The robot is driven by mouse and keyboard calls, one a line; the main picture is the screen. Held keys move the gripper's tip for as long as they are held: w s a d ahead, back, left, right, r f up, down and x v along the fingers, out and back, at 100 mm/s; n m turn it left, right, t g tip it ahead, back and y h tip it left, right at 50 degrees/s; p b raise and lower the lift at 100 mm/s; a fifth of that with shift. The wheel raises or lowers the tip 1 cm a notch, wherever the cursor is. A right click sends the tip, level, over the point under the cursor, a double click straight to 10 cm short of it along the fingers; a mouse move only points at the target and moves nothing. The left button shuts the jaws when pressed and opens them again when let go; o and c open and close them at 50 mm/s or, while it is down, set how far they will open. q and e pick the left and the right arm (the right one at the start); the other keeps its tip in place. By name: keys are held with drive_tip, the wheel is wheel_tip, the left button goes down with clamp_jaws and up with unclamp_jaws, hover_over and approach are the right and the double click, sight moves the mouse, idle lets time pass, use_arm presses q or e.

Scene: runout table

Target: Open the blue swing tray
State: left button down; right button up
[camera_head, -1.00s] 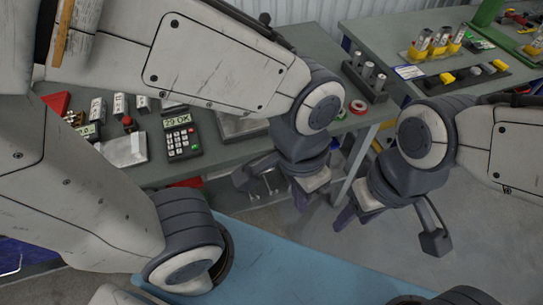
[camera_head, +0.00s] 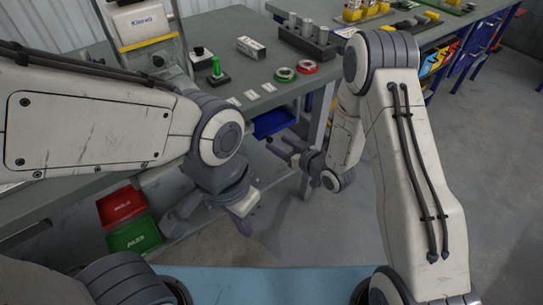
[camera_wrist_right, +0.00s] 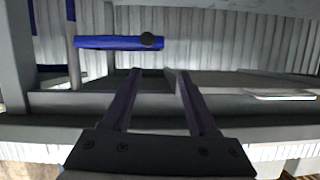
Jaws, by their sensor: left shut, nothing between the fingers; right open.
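The blue swing tray (camera_head: 272,123) sits under the front edge of the grey worktop. In the right wrist view it shows as a long blue front (camera_wrist_right: 105,43) with a round dark knob (camera_wrist_right: 148,40) near its right end. My right gripper (camera_head: 279,147) is open, with its fingers pointing left just below and in front of the tray. In the right wrist view its fingertips (camera_wrist_right: 155,74) are apart and empty, below the knob and not visibly touching it. My left gripper (camera_head: 243,226) is shut and empty, lower down, pointing toward the floor.
Red (camera_head: 121,206) and green (camera_head: 134,233) bins are below the bench at left. On the worktop are a green-topped button box (camera_head: 216,70), red (camera_head: 306,66) and green (camera_head: 285,75) tape rolls, and a rack of cylinders (camera_head: 307,42). A table leg (camera_head: 322,112) stands right of the tray.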

sight(271, 142)
drive_tip(key=s+d+f+m+t+y+b, duration=0.2)
drive_tip(key=d+f+t+b, duration=0.15)
drive_tip(key=f, duration=0.25)
use_arm(q)
wheel_tip(271, 142, down, 5)
drive_tip(key=shift+r, duration=0.1)
use_arm(e)
drive_tip(key=x, duration=1)
drive_tip(key=shift+w+f, duration=0.1)
drive_tip(key=shift+w, duration=0.2)
drive_tip(key=shift+c, duration=0.3)
clamp_jaws()
